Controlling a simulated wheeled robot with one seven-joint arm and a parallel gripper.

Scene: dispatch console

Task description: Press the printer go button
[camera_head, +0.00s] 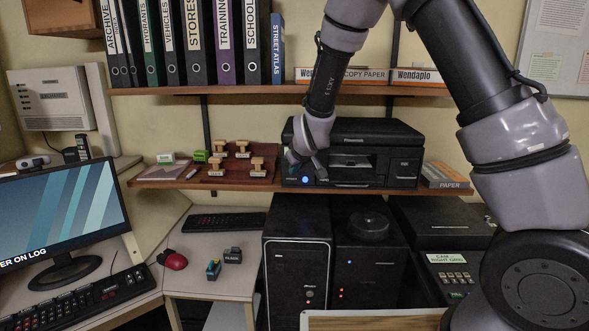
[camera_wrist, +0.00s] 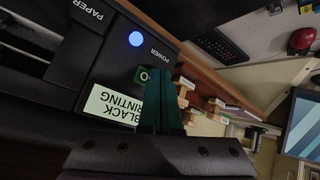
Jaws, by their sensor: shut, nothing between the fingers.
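The black printer (camera_head: 366,133) stands on the wooden shelf. In the wrist view its dark front panel (camera_wrist: 115,62) is tilted, with a lit blue button (camera_wrist: 136,39) beside the word POWER. The blue light also shows in the head view (camera_head: 305,180). A small green patch (camera_wrist: 142,75) with a white letter, seemingly the go button or its label, is partly hidden by my fingers. My gripper (camera_wrist: 161,76) is shut and empty, its tips over or very near this patch; I cannot tell whether they touch. In the head view my gripper (camera_head: 318,170) is at the printer's left front.
A pale label (camera_wrist: 112,106) reading BLACK PRINTING is beside my fingers. A rack of wooden-handled stamps (camera_head: 238,166) stands left of the printer on the same shelf (camera_head: 200,184). Black cabinets (camera_head: 297,250) stand below.

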